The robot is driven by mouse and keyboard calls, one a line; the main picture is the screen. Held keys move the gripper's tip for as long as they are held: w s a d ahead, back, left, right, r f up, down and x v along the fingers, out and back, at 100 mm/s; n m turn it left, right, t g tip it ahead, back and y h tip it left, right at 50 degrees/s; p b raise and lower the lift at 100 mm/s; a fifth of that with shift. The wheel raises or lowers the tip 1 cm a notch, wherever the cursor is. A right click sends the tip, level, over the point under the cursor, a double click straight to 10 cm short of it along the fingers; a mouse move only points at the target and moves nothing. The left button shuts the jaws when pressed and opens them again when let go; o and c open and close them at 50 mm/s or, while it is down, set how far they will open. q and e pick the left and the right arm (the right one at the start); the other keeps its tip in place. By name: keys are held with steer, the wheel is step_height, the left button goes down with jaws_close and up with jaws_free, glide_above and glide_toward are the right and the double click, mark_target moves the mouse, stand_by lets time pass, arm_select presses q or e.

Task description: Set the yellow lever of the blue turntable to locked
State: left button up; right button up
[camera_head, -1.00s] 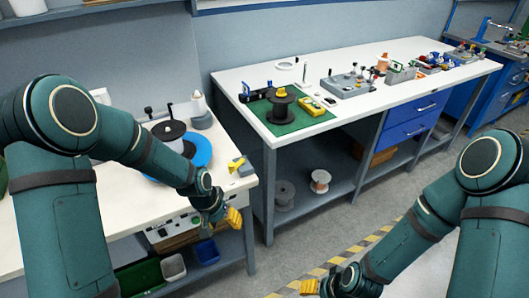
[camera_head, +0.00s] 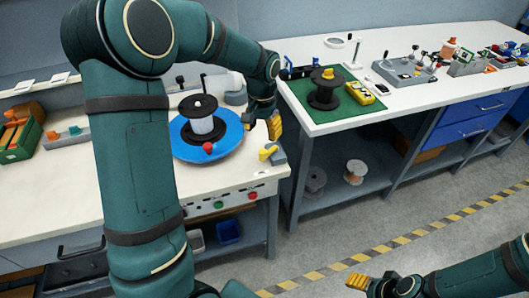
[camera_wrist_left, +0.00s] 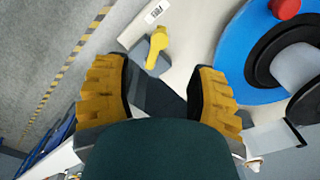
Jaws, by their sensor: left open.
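The blue turntable (camera_head: 232,146) lies on the left workbench with a black-and-white spool (camera_head: 202,124) and a red knob (camera_head: 208,148) on it. The yellow lever (camera_head: 268,152) sits on a grey block (camera_head: 279,155) at the turntable's right, near the bench corner. My left gripper (camera_head: 262,124) is open and empty, above and just behind the lever. In the left wrist view, the lever (camera_wrist_left: 157,44) shows beyond and between the spread yellow fingers (camera_wrist_left: 158,80), apart from both. My right gripper (camera_head: 358,282) is low at the bottom, over the floor; its opening is unclear.
A second table with a green mat (camera_head: 316,116), a dark spool (camera_head: 324,90) and several devices stands to the right. A green bin (camera_head: 20,142) is at the far left. Red and green buttons are on the bench front. The floor between has a striped line.

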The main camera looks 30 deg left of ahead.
mark_target(263, 150)
arm_select(q)
step_height(263, 150, down, 10)
steer(key=shift+r+b, duration=0.2)
steer(key=shift+b, duration=0.55)
steer(key=shift+w, duration=0.1)
jaws_close()
